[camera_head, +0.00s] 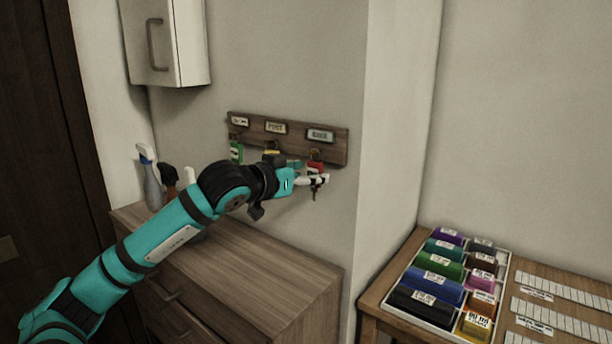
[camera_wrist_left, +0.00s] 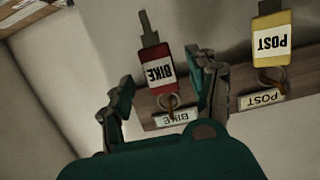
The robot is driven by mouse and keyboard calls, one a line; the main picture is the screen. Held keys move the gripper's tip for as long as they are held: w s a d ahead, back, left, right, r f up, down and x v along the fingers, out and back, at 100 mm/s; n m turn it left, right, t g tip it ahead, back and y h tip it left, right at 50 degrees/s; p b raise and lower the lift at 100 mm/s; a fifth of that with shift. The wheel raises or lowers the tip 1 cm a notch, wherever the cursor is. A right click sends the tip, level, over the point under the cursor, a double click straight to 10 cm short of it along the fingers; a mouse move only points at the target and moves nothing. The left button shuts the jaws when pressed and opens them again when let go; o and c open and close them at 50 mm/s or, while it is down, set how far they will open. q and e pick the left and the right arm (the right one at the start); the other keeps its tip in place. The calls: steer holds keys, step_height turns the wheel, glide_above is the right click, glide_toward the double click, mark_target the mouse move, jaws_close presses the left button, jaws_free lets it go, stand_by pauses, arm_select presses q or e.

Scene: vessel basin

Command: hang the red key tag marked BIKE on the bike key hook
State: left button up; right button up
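The red key tag marked BIKE (camera_wrist_left: 153,72) hangs by its ring below the BIKE label (camera_head: 320,135) on the wooden key rack (camera_head: 296,138). Its ring appears to be on the bike hook; the exact contact is too small to tell. In the head view the red tag (camera_head: 315,167) is partly covered by my left gripper (camera_head: 316,179). In the left wrist view, which is upside down, the two fingers stand apart on either side of the tag, with gaps between. My left gripper is open. My right gripper is not in view.
A yellow POST tag (camera_wrist_left: 271,39) hangs beside it, and a green tag (camera_head: 236,152) hangs at the left hook. A wooden cabinet (camera_head: 250,262) with spray bottles (camera_head: 150,178) stands below. A tray of coloured rolls (camera_head: 398,308) sits on a table at right.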

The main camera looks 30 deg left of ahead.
arm_select(q)
steer(key=d+v, duration=0.1)
steer(key=v, duration=1.1)
steer(key=shift+a, duration=0.4)
stand_by(0.3)
